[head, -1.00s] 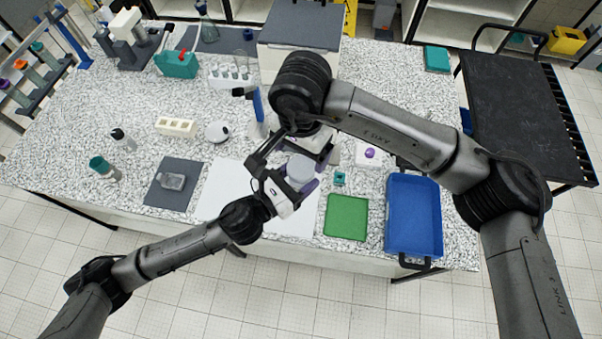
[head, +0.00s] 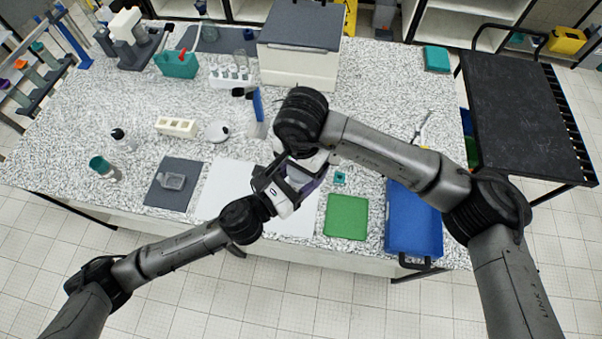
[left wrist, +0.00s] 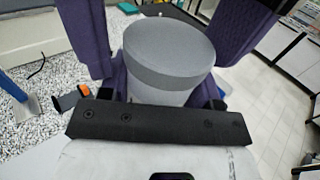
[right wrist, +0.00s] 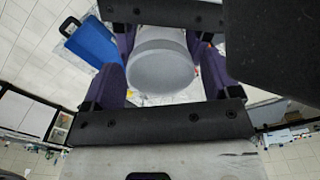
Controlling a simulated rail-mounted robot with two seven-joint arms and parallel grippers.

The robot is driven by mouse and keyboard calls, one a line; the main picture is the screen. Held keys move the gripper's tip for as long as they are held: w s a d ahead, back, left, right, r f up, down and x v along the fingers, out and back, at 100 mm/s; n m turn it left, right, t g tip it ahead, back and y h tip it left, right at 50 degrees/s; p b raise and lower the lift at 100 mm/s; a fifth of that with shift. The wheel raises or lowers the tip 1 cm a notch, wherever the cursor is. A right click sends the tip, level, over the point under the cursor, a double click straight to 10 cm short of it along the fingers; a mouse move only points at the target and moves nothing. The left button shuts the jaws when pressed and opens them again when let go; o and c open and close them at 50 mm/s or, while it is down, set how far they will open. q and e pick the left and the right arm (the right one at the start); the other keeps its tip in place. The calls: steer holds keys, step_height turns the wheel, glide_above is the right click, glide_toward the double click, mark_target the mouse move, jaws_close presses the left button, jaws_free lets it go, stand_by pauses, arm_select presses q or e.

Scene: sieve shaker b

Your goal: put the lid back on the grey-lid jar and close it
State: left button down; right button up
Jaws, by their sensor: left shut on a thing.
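The jar (left wrist: 157,94) is pale and stands between the purple fingers of my left gripper (left wrist: 165,45), which is shut on its body. Its grey lid (left wrist: 165,45) sits on top and looks level in the left wrist view. My right gripper (right wrist: 162,80) is over the jar from above, its fingers on either side of the lid (right wrist: 160,72). A narrow gap shows beside the lid there, so it looks open. In the head view the right gripper (head: 306,166) hides most of the jar. Whether the lid is fully seated cannot be told.
A white sheet (head: 224,190) lies below the grippers. A green mat (head: 346,217) and blue tray (head: 413,225) are to the right, with a small teal item (head: 340,178) nearby. A grey mat (head: 160,195) with a clear container is to the left. A blue upright piece (head: 257,105) stands behind.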

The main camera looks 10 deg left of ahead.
steer(key=c, duration=0.7)
steer(key=o, duration=0.9)
steer(key=shift+r, duration=2.3)
steer(key=shift+o, duration=0.9)
step_height(320, 180, up, 12)
